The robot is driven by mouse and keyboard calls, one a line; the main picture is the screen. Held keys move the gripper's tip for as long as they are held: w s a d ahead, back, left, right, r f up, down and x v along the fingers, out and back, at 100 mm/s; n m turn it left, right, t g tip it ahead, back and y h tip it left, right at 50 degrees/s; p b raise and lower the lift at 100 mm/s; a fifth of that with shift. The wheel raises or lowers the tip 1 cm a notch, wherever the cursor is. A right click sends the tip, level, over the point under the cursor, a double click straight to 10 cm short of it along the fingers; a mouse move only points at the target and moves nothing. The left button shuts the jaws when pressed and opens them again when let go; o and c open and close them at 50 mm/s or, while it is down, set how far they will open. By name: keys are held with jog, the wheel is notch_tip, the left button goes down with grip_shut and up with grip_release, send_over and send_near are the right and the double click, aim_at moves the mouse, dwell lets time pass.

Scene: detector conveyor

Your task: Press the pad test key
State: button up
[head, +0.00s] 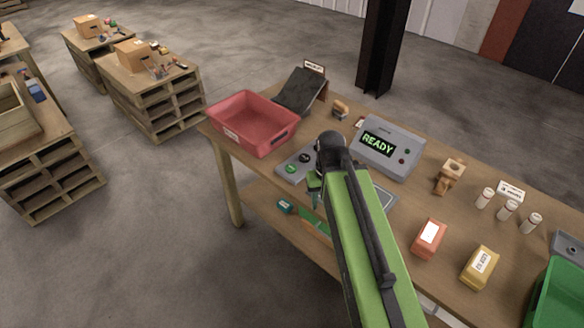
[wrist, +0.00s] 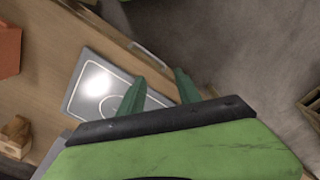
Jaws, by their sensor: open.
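A grey key panel (head: 284,172) lies on the wooden table, with a green button (head: 291,168) and a black button (head: 305,157). Their labels are too small to read, so I cannot tell which is the pad test key. A grey box (head: 404,135) behind shows READY in green. A flat grey pad (head: 386,199) is partly hidden by my arm; it shows in the wrist view (wrist: 77,101) with a bright reflection. My gripper (head: 314,188) is open and empty near the table's front edge, just right of the panel in the head view. Its two green fingers (wrist: 160,86) show apart in the wrist view.
A red tray (head: 274,144) stands left of the panel. A dark ramp (head: 300,92) is behind it. A wooden piece (head: 449,176), several small bottles, a red packet (head: 428,239), a yellow packet (head: 480,267) and a green bin (head: 562,297) are to the right.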

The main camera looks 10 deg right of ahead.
grip_shut()
dwell(1.5)
